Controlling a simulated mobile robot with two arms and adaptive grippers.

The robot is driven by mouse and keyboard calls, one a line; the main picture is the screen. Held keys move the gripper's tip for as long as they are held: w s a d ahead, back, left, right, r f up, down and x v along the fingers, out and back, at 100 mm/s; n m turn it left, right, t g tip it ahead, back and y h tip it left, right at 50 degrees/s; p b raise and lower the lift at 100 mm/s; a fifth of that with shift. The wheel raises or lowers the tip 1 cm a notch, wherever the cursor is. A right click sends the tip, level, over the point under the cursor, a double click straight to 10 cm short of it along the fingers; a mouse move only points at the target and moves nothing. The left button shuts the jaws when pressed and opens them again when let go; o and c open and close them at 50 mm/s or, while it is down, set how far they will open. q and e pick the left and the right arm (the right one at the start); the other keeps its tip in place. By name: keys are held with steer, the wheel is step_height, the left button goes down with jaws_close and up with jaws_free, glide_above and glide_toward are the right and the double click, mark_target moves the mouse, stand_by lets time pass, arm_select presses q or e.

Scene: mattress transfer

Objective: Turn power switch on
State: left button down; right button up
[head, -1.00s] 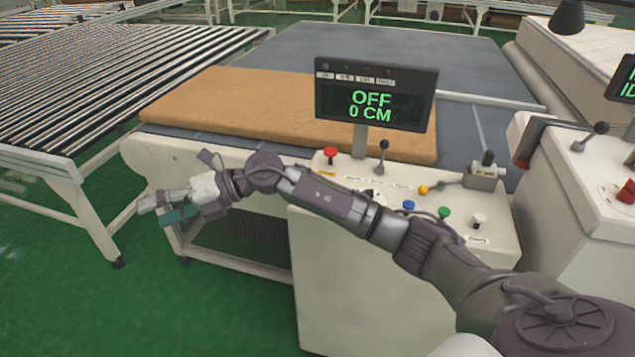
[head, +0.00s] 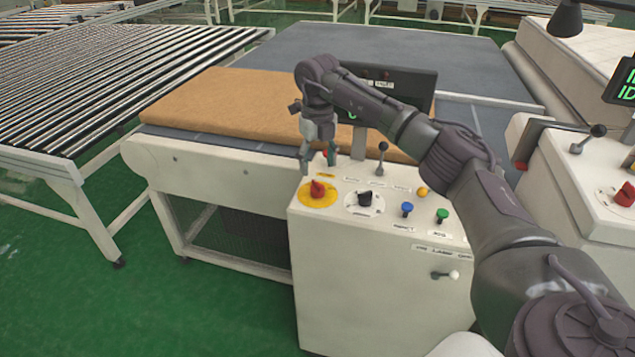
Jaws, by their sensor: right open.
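The control box (head: 380,290) stands in front of the table, with its panel on top. I cannot read which is labelled power. My right gripper (head: 318,167) is open, pointing down just above and behind the red switch, apart from it. The display (head: 425,92) is mostly hidden by my right arm; its text cannot be read. My left gripper is not in view.
A black-knobbed lever (head: 382,158), an orange button (head: 422,191), a blue button (head: 407,209) and a green button (head: 442,215) share the panel. A tan mattress (head: 220,105) lies behind. A roller conveyor (head: 110,80) is at left; another console (head: 590,190) is at right.

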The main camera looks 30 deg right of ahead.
mark_target(318, 183)
step_height(318, 183, down, 7)
steer(key=shift+f+p, duration=0.1)
steer(key=shift+p, duration=0.4)
steer(key=c, duration=1.1)
steer(key=shift+c, duration=0.2)
